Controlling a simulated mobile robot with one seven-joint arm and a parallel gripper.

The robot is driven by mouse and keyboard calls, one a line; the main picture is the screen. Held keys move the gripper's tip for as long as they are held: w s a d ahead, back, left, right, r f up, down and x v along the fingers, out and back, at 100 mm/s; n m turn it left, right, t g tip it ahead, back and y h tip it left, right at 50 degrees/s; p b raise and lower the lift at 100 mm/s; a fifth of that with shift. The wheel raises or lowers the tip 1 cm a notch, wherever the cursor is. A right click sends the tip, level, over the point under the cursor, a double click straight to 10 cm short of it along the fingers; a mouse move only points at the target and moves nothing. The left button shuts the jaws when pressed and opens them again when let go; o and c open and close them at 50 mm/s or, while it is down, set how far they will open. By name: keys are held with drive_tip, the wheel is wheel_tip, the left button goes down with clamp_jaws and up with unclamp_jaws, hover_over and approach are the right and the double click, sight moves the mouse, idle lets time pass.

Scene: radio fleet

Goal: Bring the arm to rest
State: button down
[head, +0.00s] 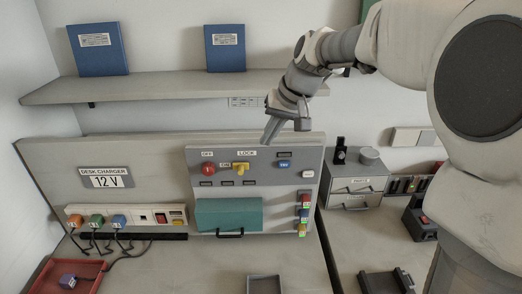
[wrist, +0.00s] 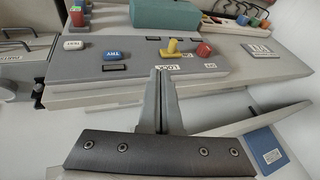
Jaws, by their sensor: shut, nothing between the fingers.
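My arm reaches in from the right in the head view. My gripper (head: 270,138) is shut and empty, its fingers pointing down at the top edge of the grey control panel (head: 262,170). In the wrist view the two fingers (wrist: 163,76) lie together, with their tips near the panel's LOCK label. I cannot tell whether they touch the panel. The panel carries a red knob (head: 208,169), a yellow handle (head: 240,168) and a blue TRY button (head: 284,164).
A shelf (head: 160,88) with two blue binders (head: 98,50) runs close behind my gripper. A teal box (head: 228,214) sits below the panel. A red tray (head: 50,280) is at lower left, and grey drawers (head: 355,188) stand to the right. The desk front is mostly clear.

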drive_tip(key=s+d+h, duration=0.1)
drive_tip(key=s+d, duration=0.2)
drive_tip(key=s, duration=0.6)
drive_tip(key=s+d+f+t+h, duration=0.1)
drive_tip(key=s+d, duration=0.2)
drive_tip(key=s, duration=0.6)
drive_tip(key=s+d+f+h, duration=0.1)
drive_tip(key=s+d, duration=0.3)
drive_tip(key=s, duration=0.5)
drive_tip(key=shift+s+f+m+t+h, duration=0.2)
drive_tip(key=shift+f+m+t+h, duration=0.05)
drive_tip(key=shift+m+t+h, duration=0.15)
drive_tip(key=shift+d, duration=0.1)
